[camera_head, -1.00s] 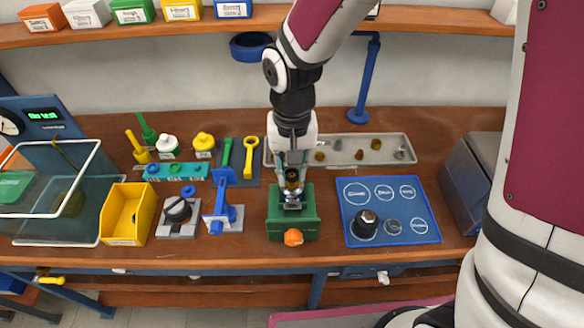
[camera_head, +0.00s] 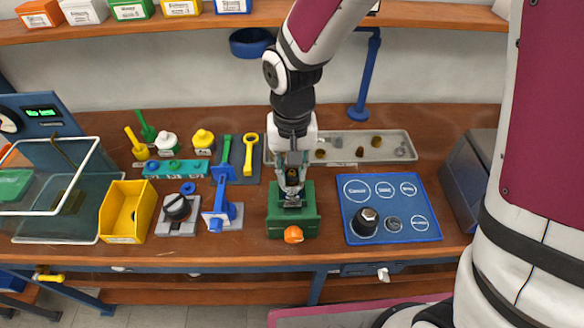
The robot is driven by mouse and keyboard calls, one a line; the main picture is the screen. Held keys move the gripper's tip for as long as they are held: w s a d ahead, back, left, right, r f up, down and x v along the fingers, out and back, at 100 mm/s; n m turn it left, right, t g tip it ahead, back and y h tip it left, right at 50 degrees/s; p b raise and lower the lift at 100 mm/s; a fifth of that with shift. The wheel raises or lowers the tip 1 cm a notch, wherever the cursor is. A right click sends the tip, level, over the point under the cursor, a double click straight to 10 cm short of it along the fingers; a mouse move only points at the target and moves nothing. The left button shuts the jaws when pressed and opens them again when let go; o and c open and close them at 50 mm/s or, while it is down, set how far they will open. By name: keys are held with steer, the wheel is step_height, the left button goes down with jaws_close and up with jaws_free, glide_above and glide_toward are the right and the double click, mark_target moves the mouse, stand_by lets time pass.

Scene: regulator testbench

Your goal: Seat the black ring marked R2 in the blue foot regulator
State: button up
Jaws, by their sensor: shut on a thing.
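My gripper (camera_head: 291,186) points straight down over the green vise (camera_head: 280,222) with the orange knob, near the bench's front middle. It is shut on a small dark and brassy part (camera_head: 292,178), right above or in the vise's metal jaws. The fingers hide most of this part, so I cannot tell whether it touches the vise or what it is. I cannot make out an R2 mark or a blue foot at this size. The teal rack (camera_head: 178,169) at the left holds several small ring-like pieces, too small to read.
A blue mat (camera_head: 405,204) with printed circles lies right of the vise, carrying a black-topped part (camera_head: 366,221) and a small grey ring (camera_head: 393,223). A grey tray (camera_head: 345,145) lies behind.

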steer(key=shift+f, duration=0.45)
steer(key=o, duration=0.9)
steer(key=o, duration=0.5)
steer(key=shift+c, duration=0.2)
steer(key=shift+r+p, duration=1.85)
steer(key=shift+r, duration=2.2)
